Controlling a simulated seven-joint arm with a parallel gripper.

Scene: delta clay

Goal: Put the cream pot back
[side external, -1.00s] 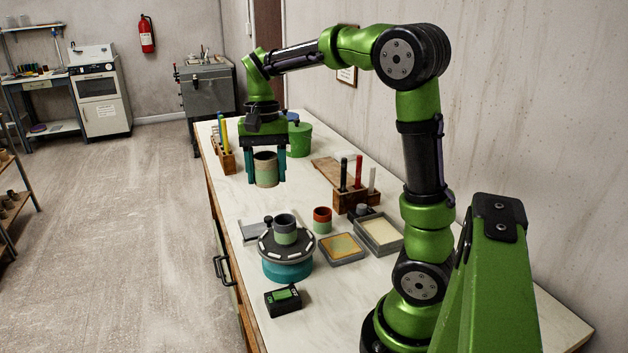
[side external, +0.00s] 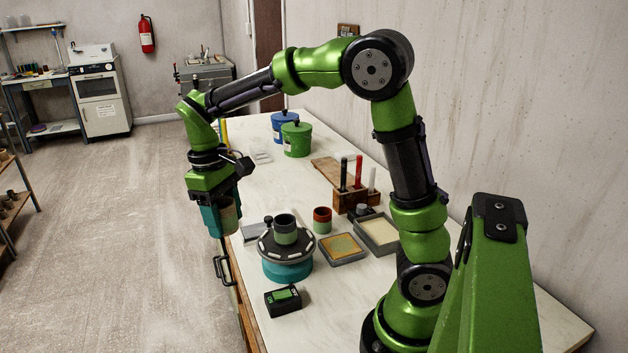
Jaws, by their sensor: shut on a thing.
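My gripper (side external: 222,218) is at the left edge of the bench, left of the banding wheel. Its teal fingers are shut on a pot (side external: 230,217) with a pale cream-tan wall, which I take as the cream pot. A finger hides much of the pot. The pot appears raised, but its exact height over the bench is hard to tell. A grey and green pot (side external: 285,232) stands upright on the dark-topped wheel (side external: 288,270) with a teal base. A small red-brown and green pot (side external: 322,221) stands on the bench right of the wheel.
A shallow tray (side external: 342,262) and a deeper box (side external: 392,247) lie right of the wheel. A wooden tool holder (side external: 350,203) stands behind them. Green (side external: 296,140) and blue (side external: 279,120) lidded tubs stand at the far end. A small black device (side external: 283,304) lies in front.

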